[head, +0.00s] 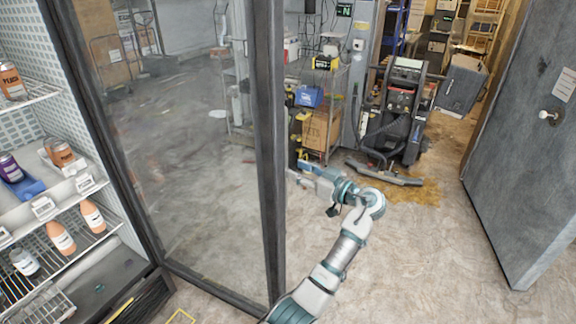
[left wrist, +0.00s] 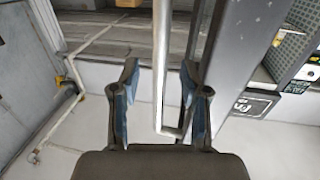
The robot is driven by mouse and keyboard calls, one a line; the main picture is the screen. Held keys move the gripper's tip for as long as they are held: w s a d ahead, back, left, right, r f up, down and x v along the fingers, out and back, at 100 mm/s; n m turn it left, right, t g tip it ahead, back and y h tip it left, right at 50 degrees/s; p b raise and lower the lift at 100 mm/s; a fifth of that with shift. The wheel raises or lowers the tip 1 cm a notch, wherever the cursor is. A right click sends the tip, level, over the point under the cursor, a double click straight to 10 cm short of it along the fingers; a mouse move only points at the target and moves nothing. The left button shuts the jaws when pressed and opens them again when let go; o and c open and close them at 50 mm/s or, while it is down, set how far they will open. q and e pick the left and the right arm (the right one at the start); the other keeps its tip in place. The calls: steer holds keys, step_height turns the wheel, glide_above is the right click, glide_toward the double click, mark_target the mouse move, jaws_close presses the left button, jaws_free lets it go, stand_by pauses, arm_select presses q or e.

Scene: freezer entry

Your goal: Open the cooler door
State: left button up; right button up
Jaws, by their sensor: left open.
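The cooler's glass door (head: 268,150) has a dark frame and stands swung open in the head view, with the shelves inside bare to view on its left. My left arm reaches past the door's free edge to its far side. My left gripper (head: 303,174) is open there, beside the door frame. In the left wrist view, my left gripper (left wrist: 158,88) has its two fingers spread with a long silver bar handle (left wrist: 161,60) between them. A gap shows on each side of the bar. The handle is hidden in the head view. My right gripper is not in view.
Cooler shelves (head: 75,187) hold bottles and jars at the left. A dark cleaning machine (head: 402,105) and a wire rack with boxes (head: 318,130) stand at the back. A grey door (head: 530,150) stands at the right. The floor (head: 425,245) in front is clear.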

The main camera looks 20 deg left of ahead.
arm_select(q)
steer(key=v, duration=0.7)
